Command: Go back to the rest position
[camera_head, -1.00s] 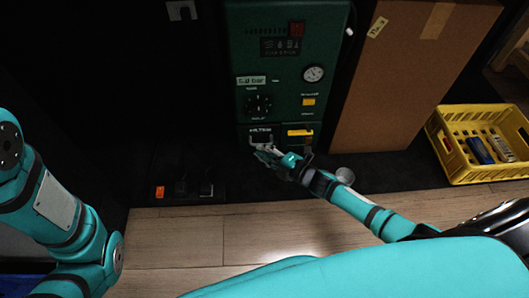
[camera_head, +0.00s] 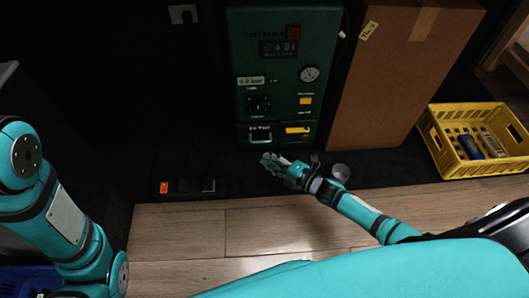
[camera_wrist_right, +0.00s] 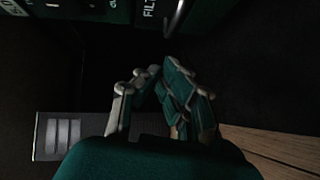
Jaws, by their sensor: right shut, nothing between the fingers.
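My right gripper (camera_head: 270,160) is shut and empty in the head view. It hangs just below and in front of the lower edge of the green machine (camera_head: 245,60), apart from its filter handle (camera_head: 261,134). In the right wrist view the gripper's fingers (camera_wrist_right: 155,75) come together at the tips with nothing between them. The handle (camera_wrist_right: 178,18) shows above them there. My left arm stands at the left of the head view, but its gripper is outside the picture.
A large brown cardboard box (camera_head: 385,90) stands right of the machine. A yellow crate (camera_head: 438,158) with several small items sits at the right. An orange switch (camera_head: 164,187) is on the dark ledge. Wooden floor (camera_head: 190,235) lies in front.

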